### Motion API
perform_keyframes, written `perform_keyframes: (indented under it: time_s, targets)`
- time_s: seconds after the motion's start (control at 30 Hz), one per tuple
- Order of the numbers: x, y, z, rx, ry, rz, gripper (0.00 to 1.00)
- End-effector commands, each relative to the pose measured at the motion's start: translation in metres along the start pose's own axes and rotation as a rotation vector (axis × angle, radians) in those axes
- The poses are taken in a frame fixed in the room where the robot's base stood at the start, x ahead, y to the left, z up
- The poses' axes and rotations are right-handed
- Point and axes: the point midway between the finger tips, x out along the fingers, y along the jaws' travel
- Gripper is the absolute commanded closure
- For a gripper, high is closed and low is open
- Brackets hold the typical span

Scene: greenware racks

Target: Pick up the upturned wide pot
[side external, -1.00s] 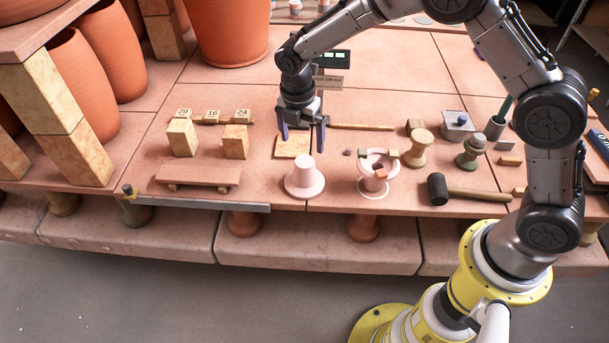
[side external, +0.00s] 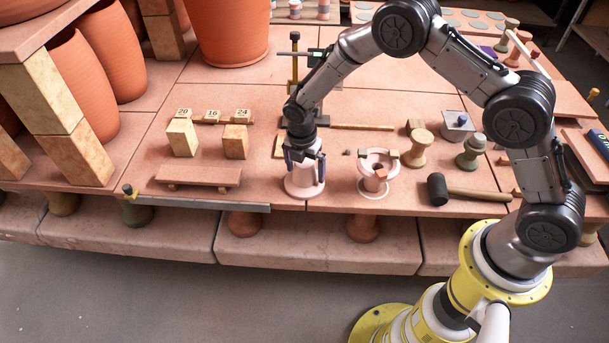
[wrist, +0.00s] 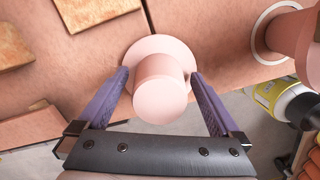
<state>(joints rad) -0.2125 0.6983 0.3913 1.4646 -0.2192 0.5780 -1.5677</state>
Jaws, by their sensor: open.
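The upturned wide pot (side external: 304,187) is pale pink, with its wide rim flat on the slab and its narrower base facing up. It stands near the front edge of the table. My gripper (side external: 305,170) is right over it, pointing down, and hides its upper part in the side view. In the wrist view the pot (wrist: 160,88) lies between the two purple fingers of my gripper (wrist: 160,84). The fingers are apart, with a gap to the pot on the left; on the right the finger is close to it, and I cannot tell whether they touch.
To the right, a pink pot on a ring (side external: 376,170) stands close by, with small blocks at its rim. Beyond it lies a black-headed mallet (side external: 438,190). A low clay bench (side external: 198,176) stands to the left. The slab's front edge is just before the pot.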

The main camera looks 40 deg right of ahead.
Motion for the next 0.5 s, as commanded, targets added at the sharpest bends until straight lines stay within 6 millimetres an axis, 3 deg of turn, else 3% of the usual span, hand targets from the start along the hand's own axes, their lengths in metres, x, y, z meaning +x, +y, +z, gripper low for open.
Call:
perform_keyframes:
  time_s: [0.2,0.5]
  targets:
    - [0.0006,0.0004,0.0002,0.000,0.000,0.001,0.00]
    - [0.0003,0.0004,0.0001,0.000,0.000,0.001,0.52]
